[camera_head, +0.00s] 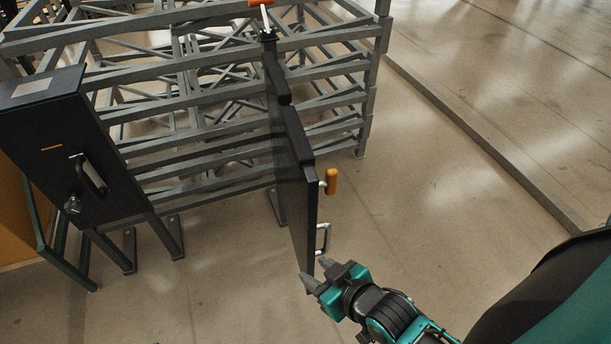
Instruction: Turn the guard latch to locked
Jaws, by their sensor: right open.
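A dark guard panel (298,205) stands upright and edge-on in the middle of the view. A yellow latch handle (331,181), which looks like the guard latch, sticks out from its right face and stands roughly upright. A metal U-shaped pull handle (323,238) is below it on the same face. My right gripper (316,271) is open and empty, near the panel's lower end, below the pull handle. Its fingertips look close to the panel edge; I cannot tell whether they touch. The latch's lock marking is too small to read. My left gripper is out of view.
A grey metal frame (200,103) with several rails stands behind the panel. A dark box (65,150) with a handle and a knob is at the left. An orange-topped lever (264,16) is at the top. The floor at the right is clear up to a low curb (480,140).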

